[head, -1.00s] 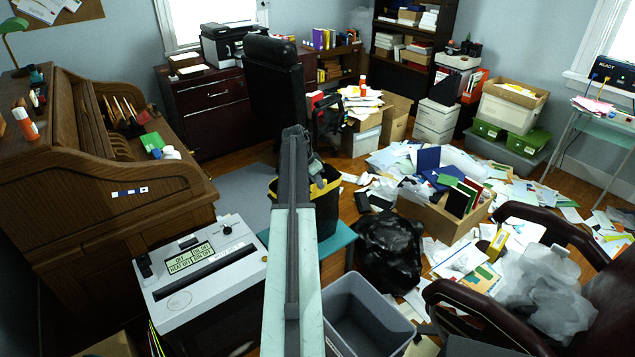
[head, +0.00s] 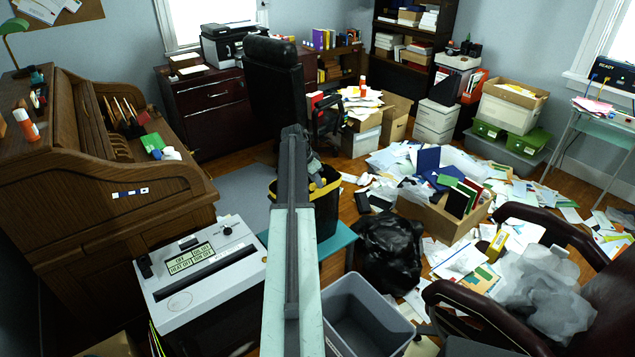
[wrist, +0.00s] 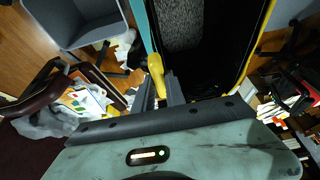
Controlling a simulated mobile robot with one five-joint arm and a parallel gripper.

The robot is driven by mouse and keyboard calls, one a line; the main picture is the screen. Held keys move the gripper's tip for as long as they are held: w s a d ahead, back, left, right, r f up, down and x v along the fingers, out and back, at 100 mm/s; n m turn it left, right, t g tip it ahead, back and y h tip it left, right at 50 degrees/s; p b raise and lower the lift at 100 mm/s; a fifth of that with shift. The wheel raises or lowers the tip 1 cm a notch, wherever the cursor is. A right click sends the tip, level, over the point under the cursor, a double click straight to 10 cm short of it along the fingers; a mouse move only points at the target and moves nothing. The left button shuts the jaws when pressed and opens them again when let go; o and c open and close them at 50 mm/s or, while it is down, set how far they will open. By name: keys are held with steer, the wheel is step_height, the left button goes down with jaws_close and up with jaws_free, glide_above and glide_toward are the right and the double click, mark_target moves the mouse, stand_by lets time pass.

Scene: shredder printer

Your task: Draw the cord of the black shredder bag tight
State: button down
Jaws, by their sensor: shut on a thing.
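The black shredder bag (head: 325,222) lines an open container with a yellow band around its rim, behind my arm in the head view. In the wrist view its dark inside (wrist: 215,60) and yellow edge (wrist: 262,40) show at the upper right. A grey speckled mass (wrist: 183,25) shows beside the dark inside. My gripper (wrist: 160,88) is at the near side of the bag, shut on a thick yellow piece, the cord (wrist: 155,72), which sticks out beyond the fingers. In the head view my arm hides the fingertips and part of the bag.
A full black bag (head: 390,255) and an empty grey bin (head: 365,318) stand right of my arm. A white machine (head: 205,275) is at the left, and a teal surface (head: 338,240) is beside the yellow-rimmed container. Papers and boxes clutter the right floor.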

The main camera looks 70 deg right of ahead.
steer(key=w+d+r+p, duration=0.4)
steer(key=w+r+p, duration=0.2)
steer(key=r, duration=0.1)
steer(key=shift+w+d+r+p, duration=0.15)
steer(key=shift+w+p, duration=0.15)
steer(key=c, duration=1.4)
jaws_free()
steer(key=shift+o, duration=0.2)
steer(key=p+v, duration=0.7)
steer(key=shift+a+r, duration=0.25)
steer(key=shift+r, duration=0.1)
steer(key=shift+w, duration=0.1)
